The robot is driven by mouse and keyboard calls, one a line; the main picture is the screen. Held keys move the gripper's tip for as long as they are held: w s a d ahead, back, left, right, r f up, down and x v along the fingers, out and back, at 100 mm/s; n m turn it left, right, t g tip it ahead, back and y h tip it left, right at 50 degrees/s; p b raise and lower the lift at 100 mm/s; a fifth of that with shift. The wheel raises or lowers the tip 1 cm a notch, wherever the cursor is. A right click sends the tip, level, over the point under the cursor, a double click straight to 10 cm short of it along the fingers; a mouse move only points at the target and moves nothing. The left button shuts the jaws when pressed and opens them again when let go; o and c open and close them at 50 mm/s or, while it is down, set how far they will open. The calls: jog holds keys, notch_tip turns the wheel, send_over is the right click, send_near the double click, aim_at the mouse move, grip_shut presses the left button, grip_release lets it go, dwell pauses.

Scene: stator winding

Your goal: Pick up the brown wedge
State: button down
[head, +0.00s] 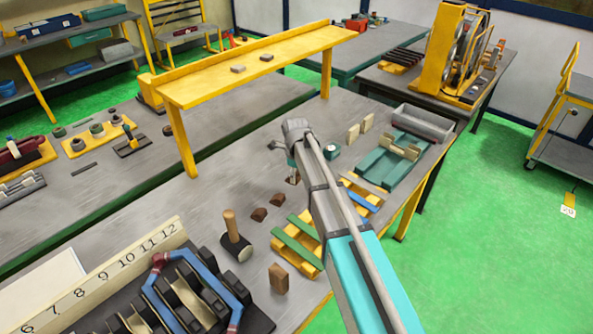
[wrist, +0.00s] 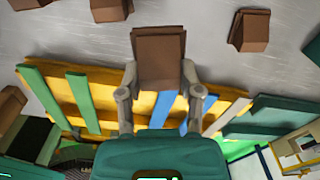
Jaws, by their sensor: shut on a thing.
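My gripper (wrist: 159,74) is shut on a brown wedge (wrist: 158,48) in the wrist view, with one finger against each side of it. In the head view my gripper (head: 293,176) is low over the grey table, partly behind my arm, and the held wedge is mostly hidden there. I cannot tell whether the wedge touches the table. Two more brown wedges (head: 259,214) (head: 277,199) lie on the table to the left of my gripper. The wrist view shows other brown wedges, one at the upper right (wrist: 250,30) and one at the top left (wrist: 108,9).
A yellow rack with green and blue strips (head: 300,244) lies close by my gripper. A mallet (head: 235,238) and a brown block (head: 279,278) stand nearer the front. A green tray (head: 385,160) and a grey bin (head: 422,122) are at the right. A yellow shelf (head: 255,62) spans the back.

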jog(key=s+r+p, duration=0.4)
jog(key=s+r, duration=0.1)
jog(key=s, duration=0.5)
jog(key=shift+s+a+r+p, duration=0.2)
jog(key=shift+a+r+p, duration=0.15)
jog(key=shift+a+p, duration=0.05)
jog(key=shift+s+d, duration=0.1)
jog(key=shift+d, duration=0.05)
dwell(0.6)
